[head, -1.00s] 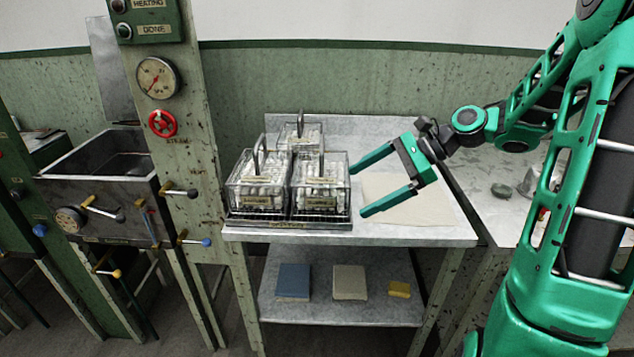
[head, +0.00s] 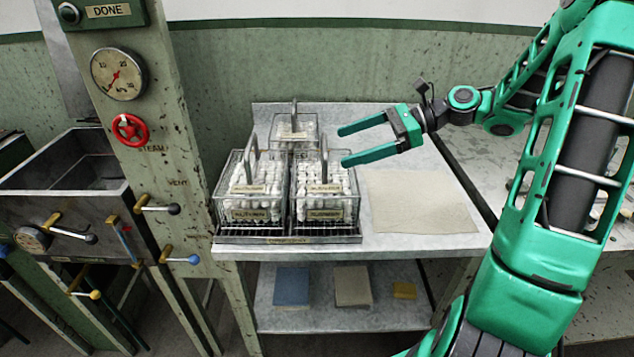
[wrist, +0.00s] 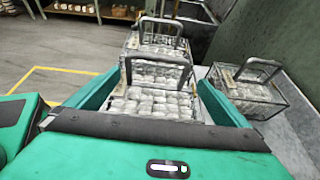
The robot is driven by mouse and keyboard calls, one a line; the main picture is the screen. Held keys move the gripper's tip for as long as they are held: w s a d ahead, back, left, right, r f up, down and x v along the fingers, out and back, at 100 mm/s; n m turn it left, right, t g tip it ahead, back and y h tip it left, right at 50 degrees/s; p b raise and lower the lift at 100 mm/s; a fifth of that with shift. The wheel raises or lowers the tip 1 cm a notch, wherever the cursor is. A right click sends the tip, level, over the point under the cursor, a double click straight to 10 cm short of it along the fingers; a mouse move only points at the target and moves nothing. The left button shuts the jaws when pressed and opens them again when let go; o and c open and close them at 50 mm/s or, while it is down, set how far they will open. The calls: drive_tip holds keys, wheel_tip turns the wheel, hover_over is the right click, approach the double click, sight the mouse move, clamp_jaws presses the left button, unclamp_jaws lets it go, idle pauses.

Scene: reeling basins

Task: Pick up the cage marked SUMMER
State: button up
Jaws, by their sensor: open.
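Each has an upright loop handle and small labels; the lettering is too blurred for me to tell surely which reads SUMMER. My gripper (head: 342,146) is open and empty, pointing left, just right of the front right cage's handle. In the wrist view my gripper (wrist: 160,78) has the front right cage (wrist: 152,102) between its fingers in line of sight; I cannot tell whether they touch it.
A pale mat (head: 420,202) lies clear on the table to the right of the tray. A post with a gauge (head: 118,73) and red valve wheel (head: 129,129) stands left, beside a metal basin (head: 65,165). A lower shelf holds a blue block (head: 291,286) and others.

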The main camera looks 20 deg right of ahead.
sight(309, 169)
drive_tip(key=x, duration=0.5)
drive_tip(key=shift+s+a+r, duration=0.1)
drive_tip(key=shift+a+r, duration=0.05)
drive_tip(key=shift+a, duration=0.05)
drive_tip(key=shift+r+x, duration=0.15)
drive_tip(key=shift+x, duration=1.2)
drive_tip(key=shift+r+x, duration=0.15)
drive_tip(key=shift+x, duration=1.25)
drive_tip(key=shift+s+a, duration=0.1)
drive_tip(key=shift+a, duration=0.05)
drive_tip(key=c, duration=1.5)
drive_tip(key=shift+c, duration=0.2)
